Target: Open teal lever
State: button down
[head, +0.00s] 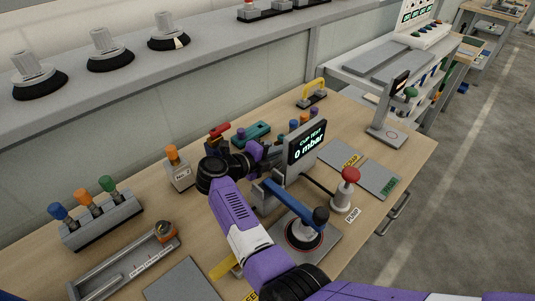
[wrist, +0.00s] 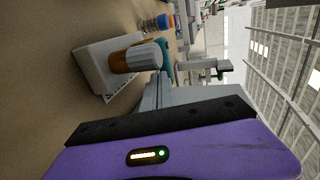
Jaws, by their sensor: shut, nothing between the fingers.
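A teal lever (head: 252,133) lies on a dark base on the wooden bench, behind my gripper in the head view. A little of something teal (wrist: 167,48) shows in the wrist view beyond the fingers, partly hidden by an orange-and-grey knob. My gripper (head: 274,152) is shut and empty, in front of the teal lever and left of the display. Its fingertips are hard to make out in the head view. In the wrist view my gripper (wrist: 163,82) shows its grey fingers together. I cannot see any contact with the lever.
A gauge display (head: 307,143) reading 0 mbar stands close right of my gripper. A blue lever (head: 290,201) and red-topped pump (head: 347,190) are nearer. An orange-knobbed block (head: 180,172) stands left, a red lever (head: 219,130) behind. A yellow handle (head: 313,92) is farther back.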

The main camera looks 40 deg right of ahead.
jog(key=shift+d, duration=0.6)
jog(key=shift+d, duration=0.1)
jog(key=shift+s+d+r+p, duration=0.1)
jog(key=shift+s+d+p, duration=0.3)
jog(key=shift+p, duration=0.4)
jog(key=shift+s+d, duration=0.1)
jog(key=shift+d, duration=0.1)
